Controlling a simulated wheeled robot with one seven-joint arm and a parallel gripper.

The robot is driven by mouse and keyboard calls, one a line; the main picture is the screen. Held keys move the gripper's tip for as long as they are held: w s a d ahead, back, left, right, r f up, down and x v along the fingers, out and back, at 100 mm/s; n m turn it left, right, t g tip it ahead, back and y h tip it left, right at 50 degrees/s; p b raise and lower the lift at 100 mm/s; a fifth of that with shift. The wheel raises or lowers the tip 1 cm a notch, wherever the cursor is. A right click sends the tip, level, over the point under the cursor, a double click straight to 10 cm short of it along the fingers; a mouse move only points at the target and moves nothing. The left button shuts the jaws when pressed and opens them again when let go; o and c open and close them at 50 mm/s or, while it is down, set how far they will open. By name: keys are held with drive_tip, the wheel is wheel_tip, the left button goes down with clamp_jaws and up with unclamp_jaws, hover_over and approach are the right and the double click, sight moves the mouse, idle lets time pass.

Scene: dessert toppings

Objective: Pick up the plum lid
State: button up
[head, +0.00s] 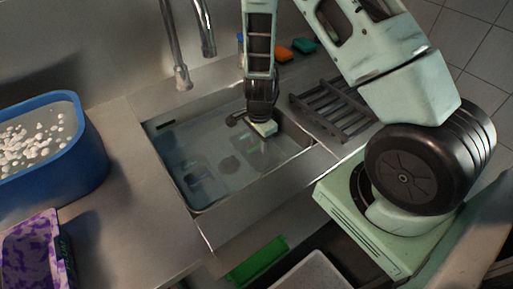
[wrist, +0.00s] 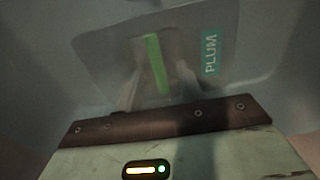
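The plum lid (wrist: 110,45) is a clear grey, see-through panel in the wrist view, with a teal label (wrist: 211,52) reading PLUM at its right. A green strip (wrist: 156,64) stands out at its middle. My gripper (wrist: 160,80) shows as two blurred pale fingers, one on each side of the strip, with a gap between them. Whether they touch the strip is unclear. In the head view my gripper (head: 263,128) points down into the metal sink (head: 205,205) at its far right part. My gripper hides much of what lies below it there.
Other faint flat shapes (head: 195,175) lie in the sink. A tap (head: 181,75) stands behind it, and a dark rack (head: 325,105) lies right of it. A blue tub (head: 88,150) of white bits and a purple patterned container (head: 30,250) stand at the left.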

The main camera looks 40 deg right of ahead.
drive_tip(key=shift+f, duration=0.2)
clamp_jaws()
